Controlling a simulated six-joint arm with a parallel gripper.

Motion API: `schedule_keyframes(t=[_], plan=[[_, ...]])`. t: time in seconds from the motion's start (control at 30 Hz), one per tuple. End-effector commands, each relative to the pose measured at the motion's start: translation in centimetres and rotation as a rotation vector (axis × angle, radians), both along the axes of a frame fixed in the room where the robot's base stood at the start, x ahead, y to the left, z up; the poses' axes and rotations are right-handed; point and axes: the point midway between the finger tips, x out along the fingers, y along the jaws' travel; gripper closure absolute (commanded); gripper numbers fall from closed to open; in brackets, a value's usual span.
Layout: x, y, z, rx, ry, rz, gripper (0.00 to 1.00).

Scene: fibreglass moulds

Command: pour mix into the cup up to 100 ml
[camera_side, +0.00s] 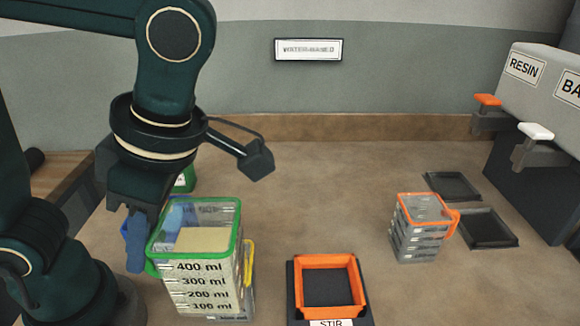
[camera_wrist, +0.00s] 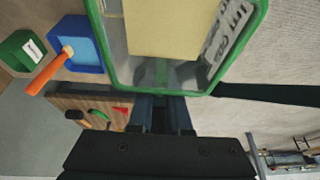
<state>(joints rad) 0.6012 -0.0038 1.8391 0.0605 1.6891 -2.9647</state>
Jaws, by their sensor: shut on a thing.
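My gripper (camera_side: 140,238) is shut on a clear jug (camera_side: 205,285) with a green rim, marked from 100 to 400 ml. The jug looks upright and holds pale beige mix (camera_side: 203,240). In the wrist view, the jug (camera_wrist: 180,73) and the mix (camera_wrist: 172,25) fill the top middle, with my gripper (camera_wrist: 160,105) at its near wall. A clear container with a yellow handle (camera_side: 249,264) is mostly hidden behind the jug. A clear cup (camera_side: 418,243) with an orange rim and handle stands apart at the right. Its contents cannot be made out.
An orange frame (camera_side: 329,261) sits on a dark pad labelled STIR. Dark trays (camera_side: 486,229) lie right of the orange-rimmed cup, near a RESIN dispenser (camera_side: 525,68). The wrist view shows a blue box (camera_wrist: 84,40) with an orange-handled tool and a green box (camera_wrist: 22,50). The middle bench is clear.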

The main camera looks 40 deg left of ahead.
Motion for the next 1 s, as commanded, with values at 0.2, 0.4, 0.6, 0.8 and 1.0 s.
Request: schedule_keyframes(t=[0.2,0.4,0.6,0.8,1.0], plan=[[0.0,0.0,0.2,-0.039,0.038,0.004,1.00],[0.0,-0.1,0.5,-0.087,0.086,0.004,1.00],[-0.1,-0.1,0.8,-0.135,0.134,0.002,1.00],[-0.1,-0.1,1.1,-0.182,0.177,0.002,1.00],[-0.1,-0.1,1.3,-0.227,0.225,0.002,1.00]])
